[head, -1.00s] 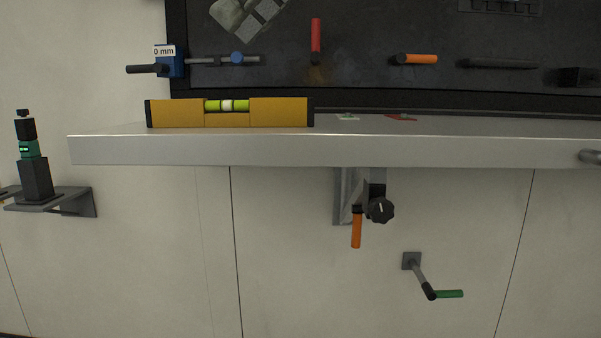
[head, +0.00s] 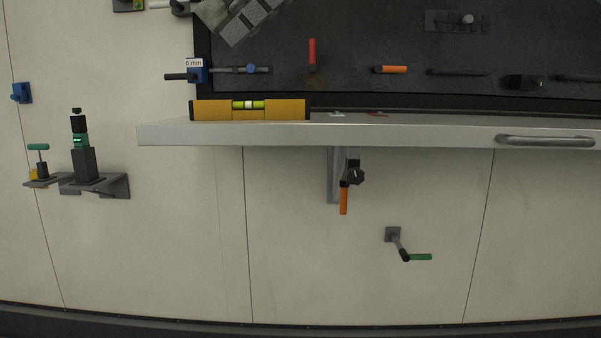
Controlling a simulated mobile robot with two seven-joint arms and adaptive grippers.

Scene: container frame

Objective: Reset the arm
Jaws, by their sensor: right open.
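Neither of my grippers and no part of my arms can be made out in the head view. The view shows a wall with a light grey shelf (head: 400,133) across its middle and right. A yellow spirit level (head: 285,110) lies on the shelf at its left end. Below the shelf, a lever with an orange handle (head: 344,199) hangs down beside a black knob (head: 355,176). Lower right of it, a crank with a green handle (head: 420,257) sticks out from the wall.
A dark tool board (head: 340,30) above the shelf carries a blue clamp (head: 198,74), a red-handled tool (head: 312,52) and an orange-handled tool (head: 394,69). A bracket (head: 115,186) at left holds a black-and-green device (head: 83,158).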

